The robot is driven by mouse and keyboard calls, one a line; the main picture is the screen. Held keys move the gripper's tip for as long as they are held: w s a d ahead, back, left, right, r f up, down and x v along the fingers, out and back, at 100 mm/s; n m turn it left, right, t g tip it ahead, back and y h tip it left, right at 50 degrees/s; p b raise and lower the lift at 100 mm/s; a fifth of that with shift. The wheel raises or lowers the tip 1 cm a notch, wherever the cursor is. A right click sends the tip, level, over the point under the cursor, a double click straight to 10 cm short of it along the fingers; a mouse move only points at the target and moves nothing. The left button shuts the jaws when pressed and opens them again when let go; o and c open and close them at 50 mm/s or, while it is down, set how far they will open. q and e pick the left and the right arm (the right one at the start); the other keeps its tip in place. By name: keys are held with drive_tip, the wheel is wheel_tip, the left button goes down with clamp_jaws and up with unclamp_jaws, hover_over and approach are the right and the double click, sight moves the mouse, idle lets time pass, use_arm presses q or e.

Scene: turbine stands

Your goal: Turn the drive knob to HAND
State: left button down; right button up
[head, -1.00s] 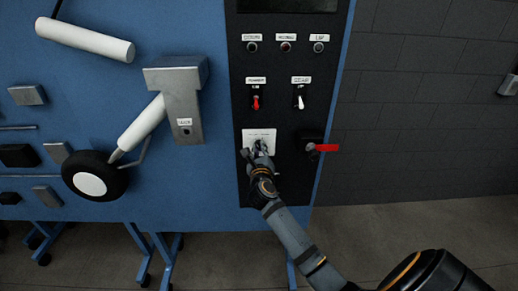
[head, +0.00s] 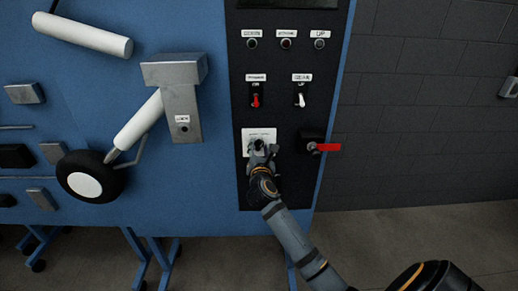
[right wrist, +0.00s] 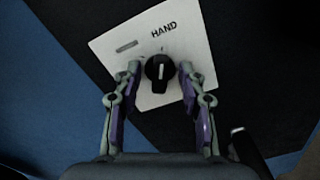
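The drive knob (right wrist: 157,68) is a black rotary knob with a short white mark. It sits on a white plate (right wrist: 190,35) with the word HAND printed above the knob in the right wrist view. In the head view the plate (head: 250,134) is on the dark panel, and the knob (head: 259,144) is partly covered by my gripper. My right gripper (right wrist: 159,70) is open, with one finger on each side of the knob and small gaps to both. The white mark stands roughly upright in the right wrist view. My left gripper is out of view.
A red-handled switch (head: 326,147) is close right of the plate. A red toggle (head: 256,100) and a white toggle (head: 301,99) are above, below several round buttons. A landing-gear strut with a wheel (head: 88,186) is on the blue board to the left.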

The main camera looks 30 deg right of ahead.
sight(259, 148)
drive_tip(key=shift+o, duration=0.9)
drive_tip(key=shift+p+v, duration=0.5)
drive_tip(key=shift+v, duration=2)
